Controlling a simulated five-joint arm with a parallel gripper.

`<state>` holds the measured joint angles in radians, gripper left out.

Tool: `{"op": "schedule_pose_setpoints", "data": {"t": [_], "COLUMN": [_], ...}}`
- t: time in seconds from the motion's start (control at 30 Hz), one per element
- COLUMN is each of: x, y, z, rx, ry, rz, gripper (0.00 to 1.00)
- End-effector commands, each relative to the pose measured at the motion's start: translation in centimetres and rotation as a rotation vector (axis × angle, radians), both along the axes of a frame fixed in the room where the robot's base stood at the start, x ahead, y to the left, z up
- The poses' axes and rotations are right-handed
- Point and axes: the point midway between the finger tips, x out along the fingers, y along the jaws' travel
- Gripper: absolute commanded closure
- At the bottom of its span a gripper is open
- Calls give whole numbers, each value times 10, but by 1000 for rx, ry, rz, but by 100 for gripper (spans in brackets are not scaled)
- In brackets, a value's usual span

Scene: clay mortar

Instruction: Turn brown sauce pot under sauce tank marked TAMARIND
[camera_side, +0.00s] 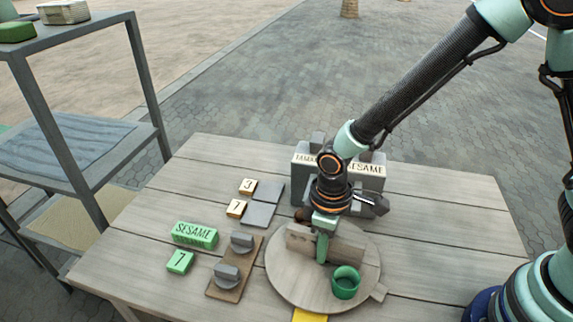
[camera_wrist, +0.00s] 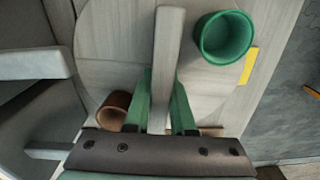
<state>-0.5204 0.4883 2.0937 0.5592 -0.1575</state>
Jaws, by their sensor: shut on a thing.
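A round wooden turntable (camera_side: 290,270) has an upright wooden bar (camera_side: 345,250) across its middle. My gripper (camera_side: 322,246) points down and is shut on this bar; the wrist view shows the bar (camera_wrist: 168,50) between the green fingers (camera_wrist: 162,92). The brown pot (camera_wrist: 112,110) is on the turntable left of the bar in the wrist view; in the side view it is mostly hidden behind my gripper. A green pot (camera_side: 345,284) stands on the other side of the bar. The grey tank marked TAMARIND (camera_side: 304,159) stands behind, its label partly hidden by my arm.
The tank marked SESAME (camera_side: 368,169) stands right of it. Left of the turntable are a board with two grey knobs (camera_side: 226,274), a green SESAME block (camera_side: 195,235), a green 7 block (camera_side: 180,262) and grey plates (camera_side: 258,214) with number tiles. A yellow mark (camera_side: 310,315) lies at the front.

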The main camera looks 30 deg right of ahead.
Motion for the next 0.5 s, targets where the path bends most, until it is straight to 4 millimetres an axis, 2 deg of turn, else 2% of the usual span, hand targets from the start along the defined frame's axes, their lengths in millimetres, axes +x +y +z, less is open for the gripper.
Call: {"op": "schedule_pose_setpoints", "data": {"t": [0.33, 0.37, 0.4, 0.43, 0.5], "x": [0, 0, 0, 0, 0], "y": [0, 0, 0, 0, 0], "z": [1, 1, 1, 1, 1], "rx": [-1, -1, -1, -1, -1], "ry": [2, 2, 2, 2, 1], "rz": [-17, -17, -16, -16, -16], "gripper": [100, 70, 55, 48, 48]}}
